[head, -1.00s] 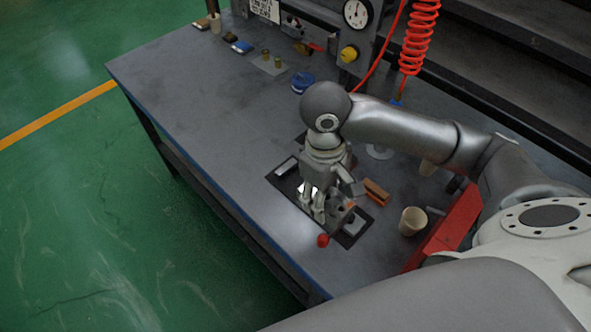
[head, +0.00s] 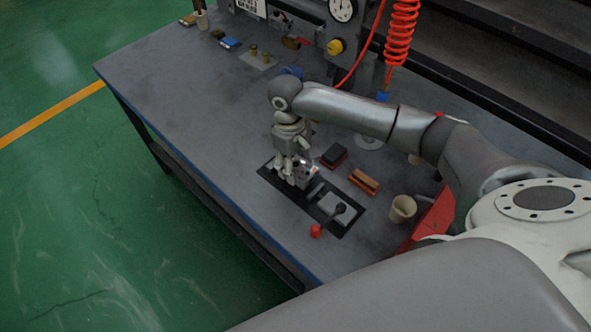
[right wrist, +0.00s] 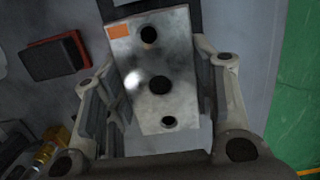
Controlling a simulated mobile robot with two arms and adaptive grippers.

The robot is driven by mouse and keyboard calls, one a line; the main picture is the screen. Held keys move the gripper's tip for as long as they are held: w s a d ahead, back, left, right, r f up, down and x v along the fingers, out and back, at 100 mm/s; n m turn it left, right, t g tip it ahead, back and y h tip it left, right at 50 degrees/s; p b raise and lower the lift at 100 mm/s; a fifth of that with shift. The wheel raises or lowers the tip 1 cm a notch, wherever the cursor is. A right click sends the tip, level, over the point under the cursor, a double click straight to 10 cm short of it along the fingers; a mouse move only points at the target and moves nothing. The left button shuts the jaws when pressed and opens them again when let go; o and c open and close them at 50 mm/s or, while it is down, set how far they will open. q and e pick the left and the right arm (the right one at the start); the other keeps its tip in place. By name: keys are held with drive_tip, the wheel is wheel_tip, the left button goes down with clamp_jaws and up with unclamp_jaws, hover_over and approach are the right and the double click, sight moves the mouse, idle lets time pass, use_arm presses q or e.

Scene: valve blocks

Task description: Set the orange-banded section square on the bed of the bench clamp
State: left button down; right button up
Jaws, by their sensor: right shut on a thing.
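The orange-banded section (right wrist: 158,75) is a pale metal block with several dark round holes and an orange patch at one corner. My right gripper (right wrist: 160,95) is shut on it, with one finger along each side. In the head view the right gripper (head: 288,180) points down over the far-left end of the bench clamp, and the section (head: 308,171) shows partly behind its fingers. The bench clamp (head: 335,208) has a dark base, a grey jaw block and a red-knobbed lever. The gripper hides part of the bed, so contact with it cannot be told. My left gripper is out of view.
A black-topped red block (head: 334,156), an orange-brown block (head: 364,181) and a cream cup (head: 402,209) stand right of the clamp. A red bin (head: 432,220) is farther right. Brass fittings (head: 259,54) stand toward the back. The bench's left part (head: 180,85) is clear.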

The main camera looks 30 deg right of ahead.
sight(295, 172)
drive_tip(key=shift+w+f, duration=0.25)
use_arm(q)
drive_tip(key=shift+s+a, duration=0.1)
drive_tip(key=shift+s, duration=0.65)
use_arm(e)
drive_tip(key=shift+f, duration=1.5)
drive_tip(key=shift+f, duration=0.1)
drive_tip(key=o, duration=1.5)
drive_tip(key=shift+s, duration=0.1)
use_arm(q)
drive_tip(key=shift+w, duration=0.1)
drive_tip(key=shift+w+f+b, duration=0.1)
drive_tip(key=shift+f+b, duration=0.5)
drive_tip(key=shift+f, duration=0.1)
use_arm(e)
drive_tip(key=r, duration=0.4)
drive_tip(key=w+r, duration=0.1)
drive_tip(key=r, duration=0.7)
drive_tip(key=shift+w+a+r, duration=0.1)
drive_tip(key=shift+w+a, duration=0.1)
